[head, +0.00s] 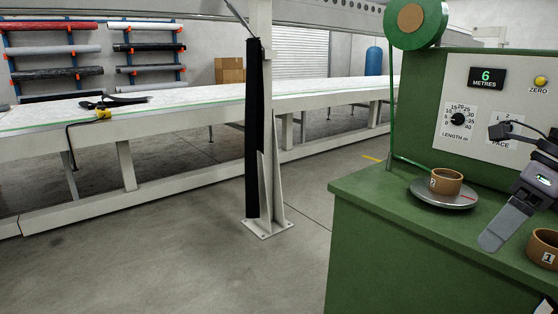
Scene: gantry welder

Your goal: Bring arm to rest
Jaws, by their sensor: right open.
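My right gripper (506,222) comes in from the right edge, over the green machine cabinet (365,225). It is open, and a grey finger points down and left above the cabinet top. No object shows between its fingers. The finger is to the right of a round metal plate (428,198), on which a brown ring marked 2 (447,181) sits. Another brown ring marked 1 (543,245) stands below and right of the gripper, partly cut off by the edge. My left gripper is not in view.
The panel (480,75) behind has a display reading 6 metres, a length dial (459,119) and a yellow zero button (540,81). A green reel (415,20) is above. A long white table (190,110) and a post (260,140) stand left; the floor between is clear.

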